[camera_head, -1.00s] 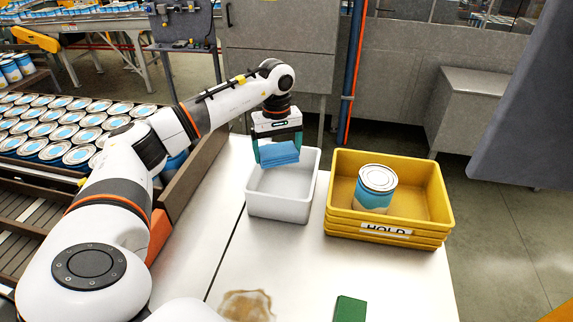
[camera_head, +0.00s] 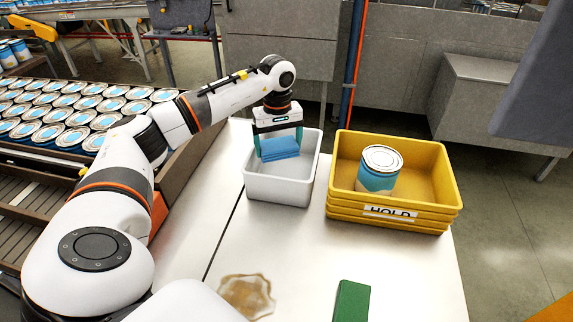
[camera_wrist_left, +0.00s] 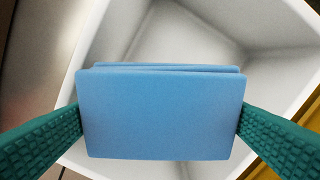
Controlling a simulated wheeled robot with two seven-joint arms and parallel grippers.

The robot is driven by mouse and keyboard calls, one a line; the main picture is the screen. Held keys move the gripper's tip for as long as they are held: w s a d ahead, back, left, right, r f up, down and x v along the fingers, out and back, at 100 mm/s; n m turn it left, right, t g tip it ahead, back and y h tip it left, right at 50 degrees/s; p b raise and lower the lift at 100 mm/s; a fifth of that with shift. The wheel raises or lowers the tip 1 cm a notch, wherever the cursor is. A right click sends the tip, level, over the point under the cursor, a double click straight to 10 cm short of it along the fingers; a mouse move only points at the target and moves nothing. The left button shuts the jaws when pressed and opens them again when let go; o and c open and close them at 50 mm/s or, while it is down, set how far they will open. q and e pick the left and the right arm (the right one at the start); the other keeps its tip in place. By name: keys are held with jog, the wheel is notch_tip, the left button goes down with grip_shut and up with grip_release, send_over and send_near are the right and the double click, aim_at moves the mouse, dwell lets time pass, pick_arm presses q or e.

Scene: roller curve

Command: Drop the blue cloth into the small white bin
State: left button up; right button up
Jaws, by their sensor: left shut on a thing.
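The blue cloth (camera_head: 279,147) is a folded pad held between the teal fingers of my left gripper (camera_head: 278,141). The small white bin (camera_head: 277,190) stands on the table, and the cloth is over its opening, about at rim level in the head view. In the left wrist view the cloth (camera_wrist_left: 162,113) fills the middle, with a finger touching each side, and the inside of the bin (camera_wrist_left: 200,35) shows behind it. Part of the bin's floor is hidden by the cloth. My right gripper is not in view.
A yellow HOLD bin (camera_head: 432,215) with a can (camera_head: 379,170) in it stands just right of the white bin. A green block (camera_head: 351,301) and a brown stain (camera_head: 247,294) are at the table's front. A conveyor of cans (camera_head: 60,115) is at left.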

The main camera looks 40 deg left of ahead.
pick_arm(q)
jog(key=shift+r, duration=0.1)
jog(key=o, duration=0.6)
jog(key=shift+o, duration=0.4)
jog(key=shift+r, duration=0.2)
notch_tip(320, 180, up, 8)
jog(key=b, duration=0.2)
jog(key=shift+f+b, duration=0.1)
jog(key=shift+b, duration=0.3)
notch_tip(320, 180, up, 4)
jog(key=shift+f+p, duration=0.15)
jog(key=shift+p, duration=0.15)
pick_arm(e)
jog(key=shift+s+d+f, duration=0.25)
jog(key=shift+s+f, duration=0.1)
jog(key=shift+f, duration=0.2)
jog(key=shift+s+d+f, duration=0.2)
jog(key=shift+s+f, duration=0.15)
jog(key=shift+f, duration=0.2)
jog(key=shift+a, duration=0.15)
